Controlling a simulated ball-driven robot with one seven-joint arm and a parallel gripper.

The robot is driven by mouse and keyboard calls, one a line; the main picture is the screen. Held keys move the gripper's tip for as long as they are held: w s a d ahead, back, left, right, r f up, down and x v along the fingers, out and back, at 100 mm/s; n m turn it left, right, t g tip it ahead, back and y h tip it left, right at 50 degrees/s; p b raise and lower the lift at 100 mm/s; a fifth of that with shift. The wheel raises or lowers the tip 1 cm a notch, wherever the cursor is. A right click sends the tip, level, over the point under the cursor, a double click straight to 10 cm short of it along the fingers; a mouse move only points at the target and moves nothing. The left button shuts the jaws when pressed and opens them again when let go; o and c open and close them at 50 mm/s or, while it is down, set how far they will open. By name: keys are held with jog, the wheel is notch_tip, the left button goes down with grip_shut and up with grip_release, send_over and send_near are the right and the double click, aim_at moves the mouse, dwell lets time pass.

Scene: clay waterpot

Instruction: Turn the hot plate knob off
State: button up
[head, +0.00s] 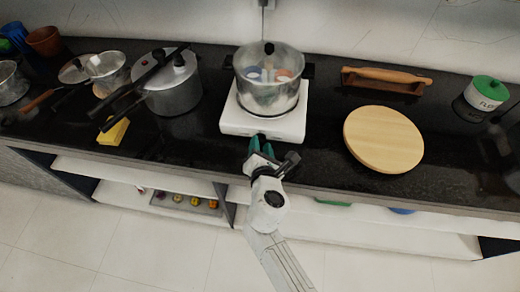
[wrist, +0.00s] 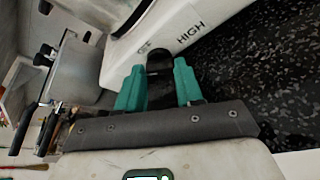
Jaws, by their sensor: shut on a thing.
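The white hot plate (head: 240,125) stands on the black counter in the head view, with a lidded glass-sided pot (head: 268,90) on it. In the wrist view the front of the hot plate (wrist: 160,28) shows, with the word HIGH printed to the right of the dark knob (wrist: 158,60). My gripper (head: 260,145) is at the front face of the hot plate. Its two teal fingers (wrist: 158,78) stand on either side of the knob and are shut on it. In the head view the fingers hide the knob. The knob's pointer cannot be made out.
A round wooden board (head: 384,139) lies to the right, with a rolling pin on a holder (head: 385,80) behind it. A pressure cooker (head: 172,88) and a yellow sponge (head: 113,131) are to the left. The counter's front edge runs below my gripper, above open shelves.

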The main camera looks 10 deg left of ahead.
jog(key=shift+d+f+m+y+b, duration=0.15)
jog(key=shift+m+y+b, duration=0.15)
jog(key=shift+m+b, duration=0.3)
jog(key=o, duration=1)
jog(key=shift+o, duration=0.2)
